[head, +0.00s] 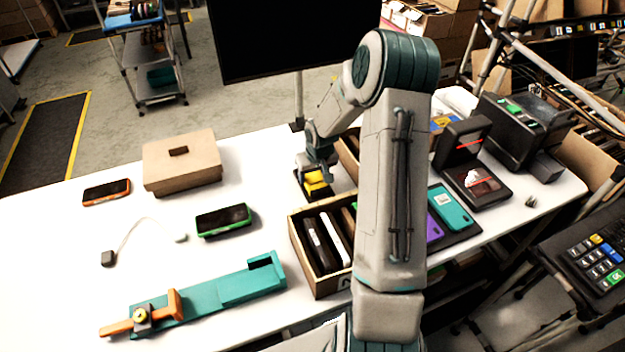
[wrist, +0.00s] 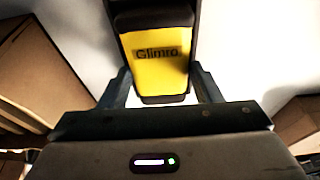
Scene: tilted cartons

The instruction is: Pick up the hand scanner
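The hand scanner (head: 318,183) is yellow and black and stands on the table behind the open-topped box, beneath my gripper (head: 318,163). In the wrist view the scanner (wrist: 155,62) shows a yellow face with the label "Glimro" and dark edges. My gripper's two fingers (wrist: 160,80) reach down on either side of it, with narrow gaps beside its near end. The gripper looks open around the scanner. Whether the fingertips touch its sides is hard to see. My own arm hides part of the table to the right.
A wooden box (head: 308,278) with dark and white devices stands close in front. A lidded carton (head: 182,165), a green-edged phone (head: 223,220), an orange-edged phone (head: 107,191) and a teal fixture (head: 205,296) lie left. A black terminal (head: 470,185) stands right. The table's left part is mostly free.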

